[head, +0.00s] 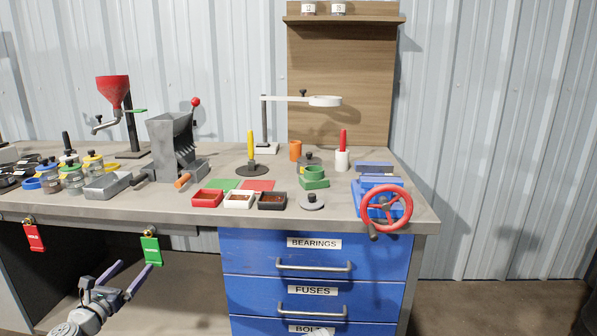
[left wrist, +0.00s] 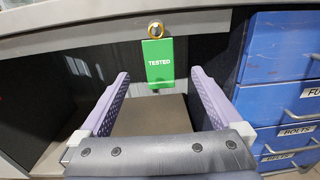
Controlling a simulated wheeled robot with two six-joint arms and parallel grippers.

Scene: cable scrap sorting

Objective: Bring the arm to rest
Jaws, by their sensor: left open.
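My left gripper (head: 122,278) is open and empty at the lower left of the head view. It is in front of the workbench and below the bench top. In the left wrist view its two purple fingers (left wrist: 158,88) stand wide apart with nothing between them but the view of the space under the bench. A green tag (left wrist: 158,60) reading TESTED hangs from a brass hook on the bench's front edge, beyond the fingers. The green tag also shows in the head view (head: 151,250), just above the gripper. My right gripper is not in either view.
The bench top (head: 330,205) carries small trays, jars, a red funnel (head: 113,91), a grey hopper (head: 172,140) and a blue vise (head: 378,188) with a red wheel. A red tag (head: 34,238) hangs at the left. Blue drawers (head: 240,262) stand right of the gripper.

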